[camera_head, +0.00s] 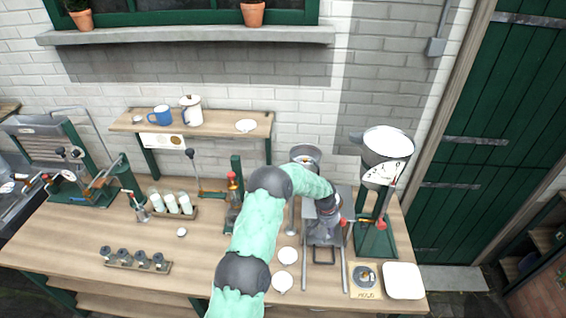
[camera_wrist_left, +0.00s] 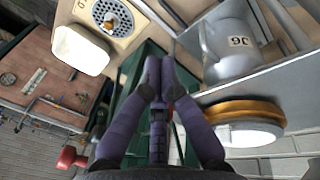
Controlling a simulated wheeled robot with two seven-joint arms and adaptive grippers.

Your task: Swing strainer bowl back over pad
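A small metal bowl (camera_head: 305,154) with something yellowish in it stands behind my left arm in the head view. It looks like the strainer bowl, but my arm hides what is below it. A square pad (camera_head: 366,281) marked with lettering carries a round grey grate with a small orange-and-white piece. The pad also shows at the top of the left wrist view (camera_wrist_left: 128,38). My left gripper (camera_wrist_left: 159,76) has its purple fingertips together, with nothing clearly held between them. In the head view it (camera_head: 330,212) is above the metal stand, near a red knob. My right gripper is not in view.
A white square block (camera_head: 403,281) lies right of the pad. The bench's left middle has free room.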

